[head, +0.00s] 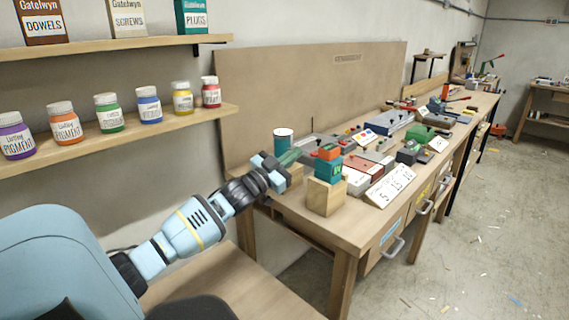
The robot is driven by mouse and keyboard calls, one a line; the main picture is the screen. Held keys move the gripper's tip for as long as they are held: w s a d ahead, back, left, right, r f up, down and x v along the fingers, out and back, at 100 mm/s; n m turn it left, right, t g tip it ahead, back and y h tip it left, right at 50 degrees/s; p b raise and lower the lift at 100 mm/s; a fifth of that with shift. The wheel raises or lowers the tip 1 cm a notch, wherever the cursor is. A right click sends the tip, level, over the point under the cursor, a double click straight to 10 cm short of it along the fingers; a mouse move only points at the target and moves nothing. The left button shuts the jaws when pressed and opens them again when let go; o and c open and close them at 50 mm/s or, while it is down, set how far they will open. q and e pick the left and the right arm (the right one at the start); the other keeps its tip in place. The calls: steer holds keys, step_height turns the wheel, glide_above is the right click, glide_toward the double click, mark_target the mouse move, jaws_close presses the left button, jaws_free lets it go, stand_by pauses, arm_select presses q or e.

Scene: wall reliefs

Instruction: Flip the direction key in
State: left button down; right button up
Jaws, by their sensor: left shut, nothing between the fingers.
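My left arm reaches in from the lower left, and its gripper (287,166) is shut and empty. It is at the near left end of the long workbench (345,232), close to a teal block with an orange top (328,160) on a wooden block (325,197). A teal cylinder with a white top (283,139) stands just behind the gripper. Several small control boxes cover the bench, among them a red-brown one (362,166) and a blue one (388,126). I cannot tell which part is the direction key; the boxes are too small. My right gripper is out of view.
A white sign card (392,186) stands near the bench's front edge. Drawer handles (394,248) stick out below. Shelves with paint jars (109,112) and boxes (194,17) hang on the left wall. The floor (460,220) right of the bench is mostly open, with scattered scraps.

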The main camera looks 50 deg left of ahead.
arm_select(q)
steer(key=shift+v, duration=1.65)
steer(key=shift+d, duration=0.1)
